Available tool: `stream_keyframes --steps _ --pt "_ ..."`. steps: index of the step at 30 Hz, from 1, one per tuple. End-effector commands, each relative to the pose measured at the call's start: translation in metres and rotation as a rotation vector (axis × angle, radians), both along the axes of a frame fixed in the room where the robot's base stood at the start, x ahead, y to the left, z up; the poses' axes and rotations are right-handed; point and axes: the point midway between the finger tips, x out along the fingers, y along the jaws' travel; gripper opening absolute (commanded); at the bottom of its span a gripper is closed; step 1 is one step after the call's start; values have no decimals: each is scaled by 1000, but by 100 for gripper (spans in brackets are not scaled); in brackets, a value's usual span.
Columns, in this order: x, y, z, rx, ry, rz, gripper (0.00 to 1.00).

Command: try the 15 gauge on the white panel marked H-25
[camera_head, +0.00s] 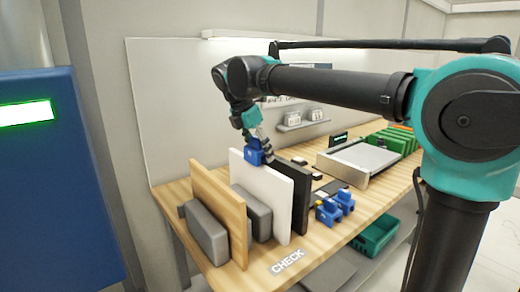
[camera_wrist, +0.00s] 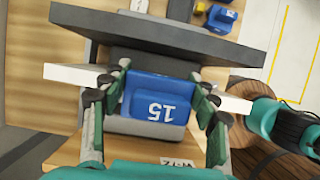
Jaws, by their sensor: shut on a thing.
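My gripper (camera_wrist: 160,86) is shut on a blue gauge marked 15 (camera_wrist: 158,104), one finger on each side of it. In the head view the gauge (camera_head: 255,153) is at the top edge of the upright white panel (camera_head: 264,198). In the wrist view the white panel's edge (camera_wrist: 76,74) shows on both sides of the gauge, and the gauge covers its middle. I cannot tell whether the gauge is seated over the edge or just above it. No H-25 mark is readable on the panel.
A dark panel (camera_head: 299,190) stands behind the white one, and a wooden panel (camera_head: 217,212) in front. Grey blocks (camera_head: 207,234) stand beside them. Other blue gauges (camera_head: 328,211) sit on the bench to the right. A CHECK label (camera_head: 287,262) is at the front edge.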

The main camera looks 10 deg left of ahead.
Motion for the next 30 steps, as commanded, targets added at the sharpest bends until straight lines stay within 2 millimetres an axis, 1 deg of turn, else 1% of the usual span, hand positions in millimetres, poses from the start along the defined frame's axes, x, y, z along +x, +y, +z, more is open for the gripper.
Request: stream_keyframes --steps 14,30 --pt "0 0 0 0 0 0 27" --pt "0 0 -6 0 0 0 27"
